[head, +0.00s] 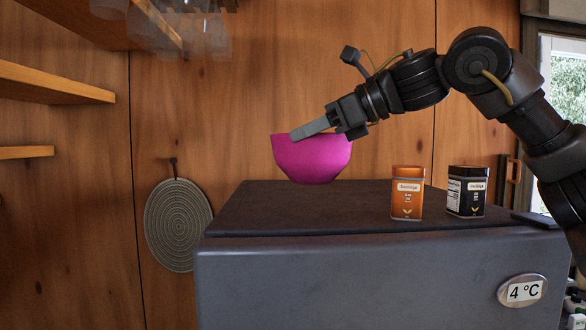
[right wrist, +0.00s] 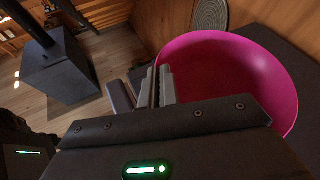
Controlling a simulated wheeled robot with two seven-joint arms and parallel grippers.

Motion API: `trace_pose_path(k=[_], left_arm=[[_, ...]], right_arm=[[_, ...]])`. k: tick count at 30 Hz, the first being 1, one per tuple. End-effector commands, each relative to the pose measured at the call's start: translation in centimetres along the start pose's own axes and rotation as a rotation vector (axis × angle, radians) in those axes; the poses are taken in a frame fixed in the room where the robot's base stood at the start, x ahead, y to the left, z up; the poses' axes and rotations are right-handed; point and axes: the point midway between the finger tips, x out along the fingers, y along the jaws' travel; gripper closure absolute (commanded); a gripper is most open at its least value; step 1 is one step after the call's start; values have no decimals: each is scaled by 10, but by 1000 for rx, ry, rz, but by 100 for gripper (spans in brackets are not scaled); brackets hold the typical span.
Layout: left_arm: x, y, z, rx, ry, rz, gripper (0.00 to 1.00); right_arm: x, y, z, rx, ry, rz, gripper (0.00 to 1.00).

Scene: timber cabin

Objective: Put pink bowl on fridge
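The pink bowl (head: 312,160) is upright at the back part of the dark fridge top (head: 300,215) in the head view. Its base overlaps the top's rear edge in the picture; I cannot tell whether it touches or hangs just above. My right gripper (head: 308,128) reaches in from the right, with its fingers at the bowl's rim. In the right wrist view the fingers (right wrist: 150,90) are close together at the near left rim of the bowl (right wrist: 270,75), seemingly pinching its wall. My left gripper is out of view.
An orange tin (head: 407,200) and a black tin (head: 467,200) stand on the fridge top at the right. The left and front of the top are clear. A round woven mat (head: 178,225) hangs on the wall. Wooden shelves (head: 50,84) are at upper left.

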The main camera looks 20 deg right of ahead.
Motion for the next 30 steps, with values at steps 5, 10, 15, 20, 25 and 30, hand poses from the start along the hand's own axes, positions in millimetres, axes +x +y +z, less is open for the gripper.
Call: trace_pose_path(k=[5, 10, 15, 20, 25, 30], left_arm=[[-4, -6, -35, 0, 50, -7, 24], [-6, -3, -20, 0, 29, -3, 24], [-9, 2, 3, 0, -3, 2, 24], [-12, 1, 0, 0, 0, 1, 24], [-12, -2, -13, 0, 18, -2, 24], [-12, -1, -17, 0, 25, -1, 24]], right_arm=[[26, 4, -12, -3, -4, 1, 100], [35, 5, -16, -5, -5, 2, 100], [42, 6, -19, -4, -4, 2, 100], [52, 9, -41, -4, -3, -1, 100], [56, 12, -49, -3, -7, -2, 100], [56, 12, -49, -4, -7, -1, 100]])
